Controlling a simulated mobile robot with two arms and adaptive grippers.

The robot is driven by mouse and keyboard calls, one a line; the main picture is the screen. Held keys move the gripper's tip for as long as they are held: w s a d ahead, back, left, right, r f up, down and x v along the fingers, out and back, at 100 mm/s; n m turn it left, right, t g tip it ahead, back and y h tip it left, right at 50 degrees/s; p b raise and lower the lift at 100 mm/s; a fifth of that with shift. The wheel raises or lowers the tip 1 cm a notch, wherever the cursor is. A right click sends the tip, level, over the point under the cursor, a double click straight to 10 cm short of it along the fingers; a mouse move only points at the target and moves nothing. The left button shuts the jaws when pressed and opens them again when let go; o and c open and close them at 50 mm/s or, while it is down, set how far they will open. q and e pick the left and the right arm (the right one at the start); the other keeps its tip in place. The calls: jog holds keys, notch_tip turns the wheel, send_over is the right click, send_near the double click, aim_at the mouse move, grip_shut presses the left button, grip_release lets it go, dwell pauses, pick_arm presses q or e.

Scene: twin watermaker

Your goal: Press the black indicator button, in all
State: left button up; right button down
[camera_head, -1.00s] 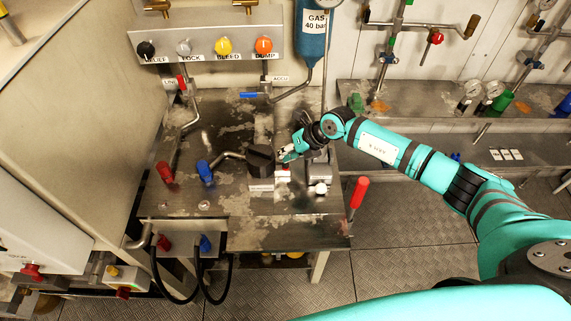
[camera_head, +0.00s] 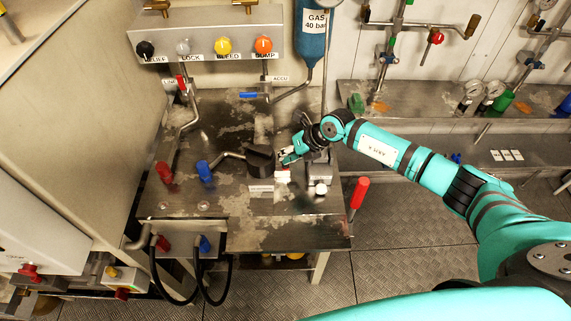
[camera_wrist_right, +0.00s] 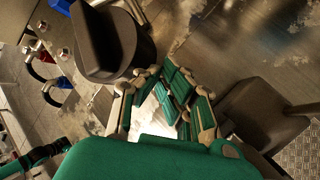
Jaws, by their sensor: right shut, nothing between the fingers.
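A large black knob (camera_head: 259,160) with a raised grip bar sits on the metal bench top. It also shows at the upper left of the wrist view (camera_wrist_right: 112,45). My right gripper (camera_head: 287,158) is just right of this knob, low over the bench. In the wrist view its green-padded fingers (camera_wrist_right: 172,108) are shut and empty, over a bright pale surface, just beside the knob. I cannot make out a separate small black button; the fingers and hand cover the spot below them. My left gripper is not in view.
Red (camera_head: 165,172) and blue (camera_head: 205,171) handles stand left of the knob. A grey block (camera_head: 320,172) is close on the gripper's right. A red lever (camera_head: 359,191) rises at the bench's right edge. A panel with coloured knobs (camera_head: 222,46) is behind.

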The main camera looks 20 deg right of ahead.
jog(key=shift+f, duration=0.15)
dwell(0.4)
jog(key=shift+r+p, duration=0.7)
jog(key=shift+r, duration=0.15)
jog(key=shift+r, duration=0.1)
notch_tip(320, 180, up, 5)
jog(key=p, duration=0.4)
jog(key=shift+s, duration=0.1)
dwell(0.5)
